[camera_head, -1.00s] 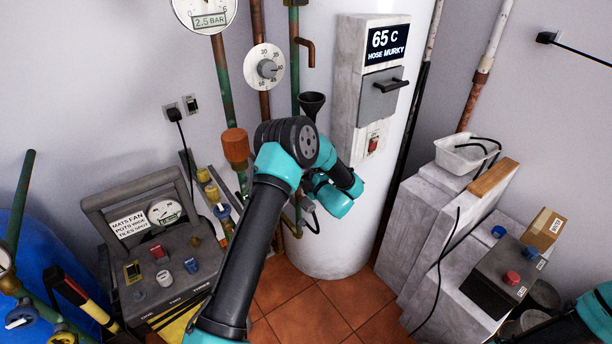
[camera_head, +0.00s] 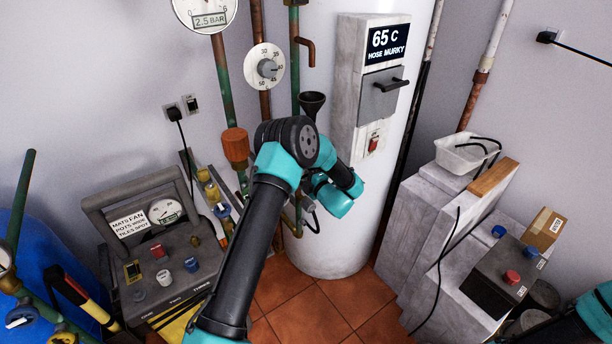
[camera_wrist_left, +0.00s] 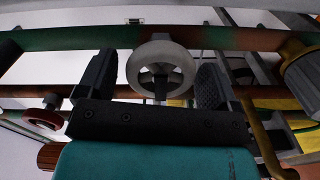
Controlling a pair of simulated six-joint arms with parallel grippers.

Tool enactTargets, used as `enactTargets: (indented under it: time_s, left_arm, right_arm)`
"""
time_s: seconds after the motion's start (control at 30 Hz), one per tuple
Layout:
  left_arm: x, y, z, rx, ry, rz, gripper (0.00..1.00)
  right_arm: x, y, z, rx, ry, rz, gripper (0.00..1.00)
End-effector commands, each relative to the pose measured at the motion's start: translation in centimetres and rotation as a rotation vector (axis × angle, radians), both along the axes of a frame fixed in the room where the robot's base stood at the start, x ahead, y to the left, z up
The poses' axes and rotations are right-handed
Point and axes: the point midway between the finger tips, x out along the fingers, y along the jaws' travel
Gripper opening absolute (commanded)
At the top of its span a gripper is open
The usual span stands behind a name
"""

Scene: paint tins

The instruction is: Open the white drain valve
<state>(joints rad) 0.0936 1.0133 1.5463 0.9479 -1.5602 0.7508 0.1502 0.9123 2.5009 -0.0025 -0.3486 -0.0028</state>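The white drain valve is a round spoked handwheel (camera_wrist_left: 162,66) on a rust-and-green pipe in the left wrist view. My left gripper (camera_wrist_left: 156,64) is open, with one dark finger on each side of the wheel. Gaps show between the wheel and both fingers. In the head view my left arm reaches down beside the white cylinder (camera_head: 323,262), and its wrist hides the valve and most of the gripper. At the lower right of the head view only part of my right arm shows; its gripper is out of view.
A grey control box (camera_head: 174,263) with coloured knobs stands left of my arm. Pipes and a black funnel (camera_head: 312,103) are close behind the wrist. Grey blocks (camera_head: 432,222) with a white tub (camera_head: 466,155) stand right. In the wrist view, a small red wheel (camera_wrist_left: 43,117) is at left.

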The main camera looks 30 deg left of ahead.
Motion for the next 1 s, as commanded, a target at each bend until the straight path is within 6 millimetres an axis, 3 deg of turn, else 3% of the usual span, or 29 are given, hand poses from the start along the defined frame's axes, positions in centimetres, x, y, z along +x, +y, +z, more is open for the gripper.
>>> enactTargets:
  time_s: [0.47,0.67,1.0]
  left_arm:
    - [-0.4,-0.9,0.0,0.0,0.001,-0.001,0.9]
    - [-1.5,-3.6,0.0,0.0,0.002,-0.003,0.9]
    - [-4.2,-9.5,0.0,0.001,0.001,-0.004,0.9]
  right_arm:
    - [0.0,0.0,0.0,0.0,0.0,0.0,0.43]
    - [0.0,0.0,0.0,0.0,0.0,0.0,0.43]
    - [0.0,0.0,0.0,0.0,0.0,0.0,0.43]
